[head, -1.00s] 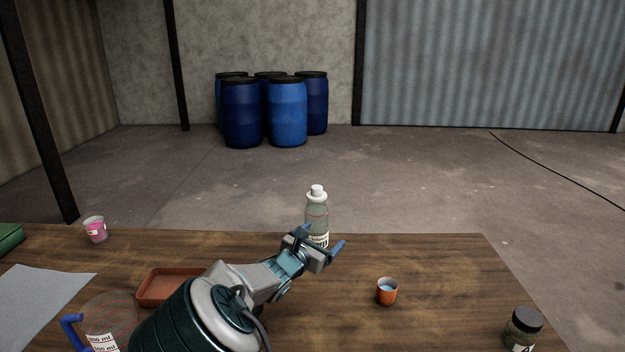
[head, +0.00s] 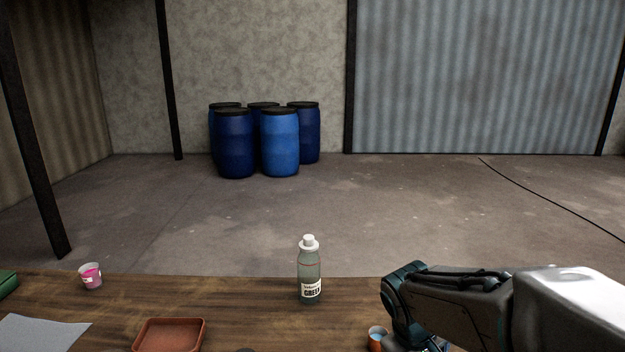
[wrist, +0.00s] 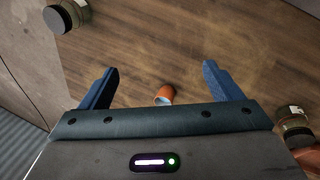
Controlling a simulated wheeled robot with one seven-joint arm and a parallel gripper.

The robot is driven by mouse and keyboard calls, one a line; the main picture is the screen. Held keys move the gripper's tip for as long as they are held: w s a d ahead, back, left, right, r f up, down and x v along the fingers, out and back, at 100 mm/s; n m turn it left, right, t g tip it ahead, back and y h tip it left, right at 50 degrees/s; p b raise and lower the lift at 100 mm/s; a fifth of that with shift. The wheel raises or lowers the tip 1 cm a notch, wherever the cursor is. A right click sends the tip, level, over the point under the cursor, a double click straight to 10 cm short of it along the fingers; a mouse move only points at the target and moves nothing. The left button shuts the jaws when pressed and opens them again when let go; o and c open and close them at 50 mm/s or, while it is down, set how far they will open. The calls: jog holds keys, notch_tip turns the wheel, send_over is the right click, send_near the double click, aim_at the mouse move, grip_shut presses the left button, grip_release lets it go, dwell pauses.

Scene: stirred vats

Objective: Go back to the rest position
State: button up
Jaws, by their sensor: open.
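My gripper (wrist: 161,84) is open and empty in the wrist view, its two blue fingers apart above the wooden table. An orange cup (wrist: 164,93) with blue contents stands on the table below, seen between the fingers. In the head view my arm folds in from the right, and the fingers are hidden or out of frame. The orange cup (head: 376,338) shows partly there, beside my arm.
A brown-red tray (head: 202,324), grey sheet (head: 40,335), pink cup (head: 91,276) and green object (head: 8,284) lie left on the table. The wrist view shows a dark-lidded jar (wrist: 66,15) at upper left. Blue barrels (head: 280,143) stand far back.

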jog(key=s+a+r+m+y+p, duration=0.2)
jog(key=s+a+r+m, duration=0.1)
jog(key=s, duration=0.5)
jog(key=shift+a+r+m+t+y, duration=0.2)
jog(key=shift+r+m+t+y, duration=0.15)
jog(key=shift+r+m, duration=0.45)
jog(key=shift+r, duration=0.1)
